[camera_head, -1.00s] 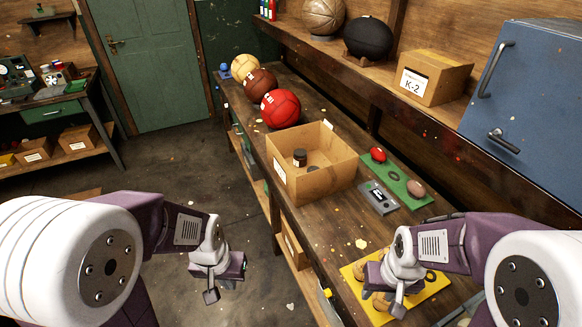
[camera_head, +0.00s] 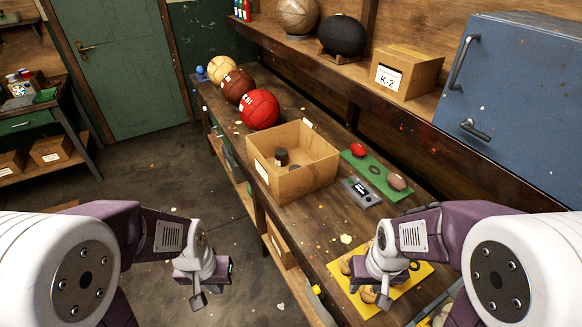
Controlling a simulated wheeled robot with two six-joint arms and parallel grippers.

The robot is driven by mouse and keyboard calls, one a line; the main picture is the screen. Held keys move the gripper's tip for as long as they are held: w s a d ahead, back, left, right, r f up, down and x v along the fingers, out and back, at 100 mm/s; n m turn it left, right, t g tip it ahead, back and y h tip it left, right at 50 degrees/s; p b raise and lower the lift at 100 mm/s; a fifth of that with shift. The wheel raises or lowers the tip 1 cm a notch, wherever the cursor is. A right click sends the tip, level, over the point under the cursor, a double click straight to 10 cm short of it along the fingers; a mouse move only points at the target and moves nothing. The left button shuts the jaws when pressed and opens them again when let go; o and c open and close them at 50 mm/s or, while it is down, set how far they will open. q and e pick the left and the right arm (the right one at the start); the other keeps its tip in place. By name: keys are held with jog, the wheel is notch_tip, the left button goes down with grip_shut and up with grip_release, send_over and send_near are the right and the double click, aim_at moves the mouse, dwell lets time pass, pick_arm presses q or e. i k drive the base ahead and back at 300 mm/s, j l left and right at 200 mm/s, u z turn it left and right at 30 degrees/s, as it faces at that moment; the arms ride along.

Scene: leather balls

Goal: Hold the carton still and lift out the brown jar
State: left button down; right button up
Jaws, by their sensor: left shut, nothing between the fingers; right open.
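The open carton (camera_head: 310,178) stands on the workbench, near the middle of the view. The small dark brown jar (camera_head: 281,157) stands upright inside it, towards its left side, with a flat dark round thing (camera_head: 293,168) beside it. My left gripper (camera_head: 199,299) is shut and empty, over the floor to the left of the bench and well short of the carton. My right gripper (camera_head: 372,299) is open above the yellow board at the bench's near end, apart from the carton. Its fingers are partly hidden.
A red ball (camera_head: 259,109), a brown ball (camera_head: 237,86) and a cream ball (camera_head: 222,69) line the bench behind the carton. A green mat (camera_head: 378,173) and a grey device (camera_head: 361,193) lie right of it. The yellow board (camera_head: 402,287) holds small items. A blue cabinet (camera_head: 525,100) overhangs the right.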

aim_at(281, 154)
jog(key=i+j+z, duration=0.5)
jog(key=j, duration=0.15)
jog(key=i+j+z, duration=0.1)
jog(key=j+z, duration=0.15)
jog(key=i+j+z, duration=0.25)
jog(key=j, duration=0.25)
jog(key=j+z, duration=0.25)
jog(key=j, duration=0.15)
